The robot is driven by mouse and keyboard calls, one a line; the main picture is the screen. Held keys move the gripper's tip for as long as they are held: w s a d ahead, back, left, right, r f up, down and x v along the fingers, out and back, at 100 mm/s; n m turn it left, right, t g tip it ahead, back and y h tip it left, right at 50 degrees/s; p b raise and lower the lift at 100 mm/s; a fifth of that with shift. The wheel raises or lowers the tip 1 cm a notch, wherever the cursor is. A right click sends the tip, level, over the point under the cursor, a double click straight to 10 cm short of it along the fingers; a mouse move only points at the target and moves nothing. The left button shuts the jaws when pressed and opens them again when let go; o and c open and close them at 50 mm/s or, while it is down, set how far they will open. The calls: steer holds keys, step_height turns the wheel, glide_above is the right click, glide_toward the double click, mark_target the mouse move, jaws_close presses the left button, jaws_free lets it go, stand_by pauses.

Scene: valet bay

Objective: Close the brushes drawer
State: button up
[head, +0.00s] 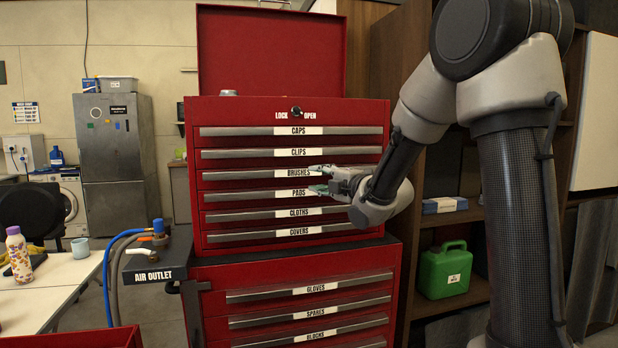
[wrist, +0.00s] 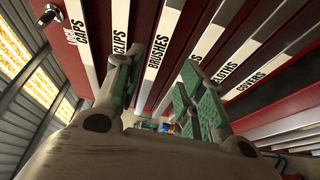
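The brushes drawer (head: 255,174) is the third one down in the red upper tool chest in the head view. Its front looks about level with its neighbours; I cannot tell whether a small gap remains. Its white BRUSHES label also shows in the wrist view (wrist: 160,48), running between my two fingers. My gripper (head: 319,180) is at the right of the chest, before the brushes and pads drawers. In the wrist view my gripper (wrist: 160,82) has its green-padded fingers spread apart with nothing between them. I cannot tell whether a finger touches the drawer front.
The pads drawer (head: 250,195) lies just below and the clips drawer (head: 250,153) just above. The chest's lid (head: 272,48) is raised. A lower red cabinet (head: 225,272) stands beneath. An air outlet stand (head: 165,258) with hoses is at the left, and shelves with a green can (head: 443,270) at the right.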

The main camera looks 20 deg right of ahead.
steer(key=shift+v, duration=1.6)
